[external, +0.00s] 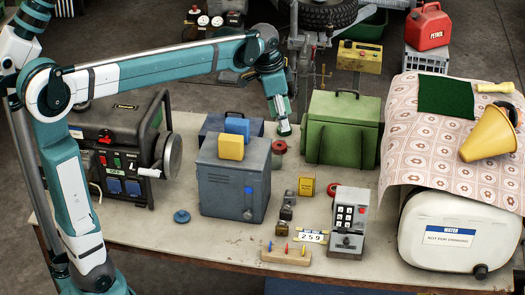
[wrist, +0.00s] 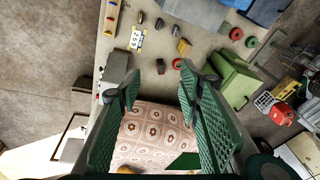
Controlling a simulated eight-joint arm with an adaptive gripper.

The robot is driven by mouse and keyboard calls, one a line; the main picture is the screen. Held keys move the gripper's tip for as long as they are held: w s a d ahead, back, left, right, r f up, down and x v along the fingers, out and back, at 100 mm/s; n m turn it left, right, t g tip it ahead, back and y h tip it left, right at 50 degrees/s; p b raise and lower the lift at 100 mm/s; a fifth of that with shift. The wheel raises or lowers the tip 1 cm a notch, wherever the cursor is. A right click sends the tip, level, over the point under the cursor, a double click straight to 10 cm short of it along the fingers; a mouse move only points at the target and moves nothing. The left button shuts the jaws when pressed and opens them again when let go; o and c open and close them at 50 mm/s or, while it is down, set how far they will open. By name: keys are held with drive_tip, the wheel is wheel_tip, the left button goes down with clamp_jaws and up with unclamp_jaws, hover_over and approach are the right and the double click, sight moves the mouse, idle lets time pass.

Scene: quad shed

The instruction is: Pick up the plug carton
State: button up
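A small yellow carton with dark print (external: 306,187), which I take to be the plug carton, stands upright on the workbench, right of the grey metal box. In the wrist view a small yellow block (wrist: 183,46), apparently this carton, lies beyond the fingertips. My gripper (external: 283,131) hangs above the bench, between the grey box and the green box, apart from the carton. In the wrist view my gripper (wrist: 159,75) shows two green ribbed fingers spread apart with nothing between them.
A green box (external: 340,128) stands behind. A keypad box (external: 349,220), number plate (external: 311,236) and small dark items (external: 286,210) surround the carton. A white water container (external: 450,228) stands right.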

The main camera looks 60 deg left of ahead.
drive_tip(key=w+a+f+m+g, duration=0.1)
drive_tip(key=w+a, duration=0.1)
drive_tip(key=w, duration=0.3)
drive_tip(key=w+a+f+m, duration=0.1)
drive_tip(key=w+a+f, duration=0.15)
drive_tip(key=w, duration=0.25)
drive_tip(key=m+g, duration=0.1)
drive_tip(key=g, duration=0.1)
hover_over(306, 174)
wheel_tip(306, 174, down, 6)
drive_tip(key=r, duration=0.1)
wheel_tip(306, 174, down, 28)
drive_tip(key=shift+d+f, duration=0.15)
drive_tip(key=shift+f, duration=0.05)
drive_tip(key=shift+f, duration=1.3)
drive_tip(key=shift+f, duration=2.6)
